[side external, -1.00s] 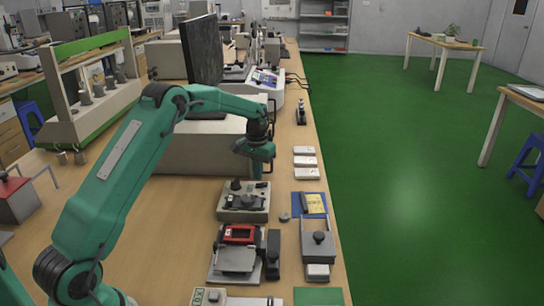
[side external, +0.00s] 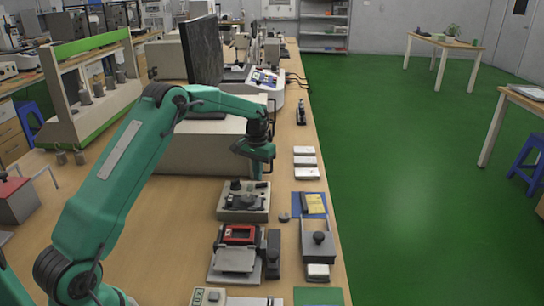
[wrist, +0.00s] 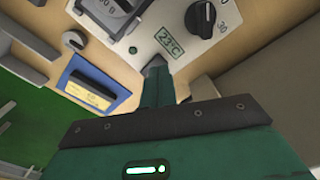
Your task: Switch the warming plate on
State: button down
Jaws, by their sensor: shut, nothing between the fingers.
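The warming plate appears to be the pale grey unit (side external: 232,215) below and in front of my gripper (side external: 260,174) in the side view. A black knob (wrist: 205,18) with a white pointer line and a "30" mark sits right of the display. The knob also shows in the side view (side external: 235,184). My gripper (wrist: 155,66) is shut and empty, pointing down, with its tip near the panel edge beside the display. I cannot tell whether it touches.
A blue mat (side external: 323,197) with a yellow-labelled item lies right of the unit. A grey box with a black knob (side external: 319,245) and a red-framed device (side external: 240,236) stand nearer the camera. White boxes (side external: 305,161) line the bench's right side.

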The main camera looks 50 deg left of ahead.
aim_at(258, 185)
jog(key=shift+f, duration=1.1)
dwell(0.9)
jog(key=shift+r, duration=0.15)
notch_tip(258, 185, up, 7)
dwell(1.0)
dwell(0.4)
